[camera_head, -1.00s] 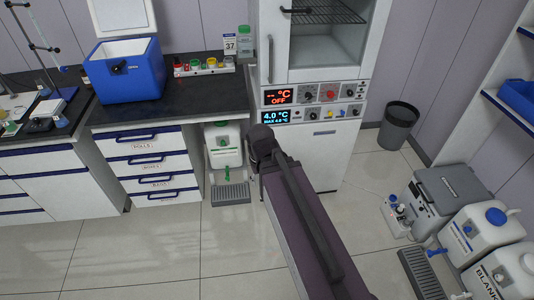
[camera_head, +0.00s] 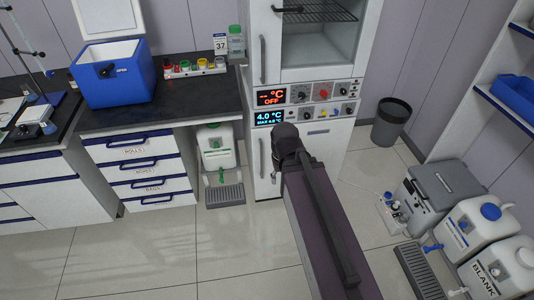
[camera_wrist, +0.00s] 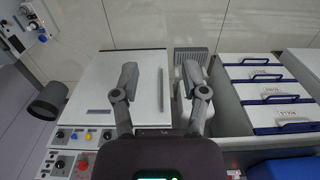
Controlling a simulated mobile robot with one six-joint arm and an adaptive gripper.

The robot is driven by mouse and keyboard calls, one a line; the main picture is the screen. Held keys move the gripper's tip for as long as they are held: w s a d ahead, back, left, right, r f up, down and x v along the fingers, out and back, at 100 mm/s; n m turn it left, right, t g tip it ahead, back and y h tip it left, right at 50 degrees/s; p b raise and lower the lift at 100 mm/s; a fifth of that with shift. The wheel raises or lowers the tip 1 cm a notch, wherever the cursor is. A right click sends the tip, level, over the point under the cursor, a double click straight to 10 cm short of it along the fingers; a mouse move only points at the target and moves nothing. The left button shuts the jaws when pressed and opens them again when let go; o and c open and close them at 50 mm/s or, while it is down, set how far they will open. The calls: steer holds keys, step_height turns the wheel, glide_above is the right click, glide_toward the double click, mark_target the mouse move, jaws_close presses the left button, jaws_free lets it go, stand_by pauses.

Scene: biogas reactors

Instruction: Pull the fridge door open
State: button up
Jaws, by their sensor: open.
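The fridge is the lower part of a tall white unit, under a blue display reading 4.0 °C. Its white door (camera_head: 322,150) looks shut in the head view. A slim upright grey handle (camera_head: 262,155) runs along the door's left side, just left of my arm's end. The wrist view looks down from above and shows the door (camera_wrist: 95,85) with its handle (camera_wrist: 160,90) near the right edge. My gripper (camera_wrist: 160,72) is open, with one finger on each side of the handle in that picture. I cannot tell how far the fingers are above or before it.
A drawer cabinet (camera_head: 150,170) and a white canister (camera_head: 217,147) with a grey drip tray (camera_head: 224,196) stand left of the fridge. A dark bin (camera_head: 393,122) stands to its right. Canisters and a grey box (camera_head: 445,190) sit at the right. The floor in front is clear.

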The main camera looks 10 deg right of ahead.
steer(key=shift+d, duration=0.45)
steer(key=w+a+f+n+t+y+b, duration=0.35)
steer(key=w+f+b, duration=0.65)
steer(key=b, duration=0.5)
steer(key=w+a+f+n+t+y+b, duration=0.2)
steer(key=w+a+f+t+y+b, duration=0.25)
steer(key=w+f+b, duration=0.8)
steer(key=w+d+f+m+t+h+b, duration=0.3)
steer(key=w+d+f+t+b, duration=0.6)
steer(key=b, duration=1.7)
step_height(320, 180, down, 4)
steer(key=shift+w+d+r+t+h, duration=0.15)
steer(key=shift+d+t+h, duration=0.25)
steer(key=shift+d+h, duration=0.6)
steer(key=shift+w+m, duration=0.15)
steer(key=shift+m, duration=0.1)
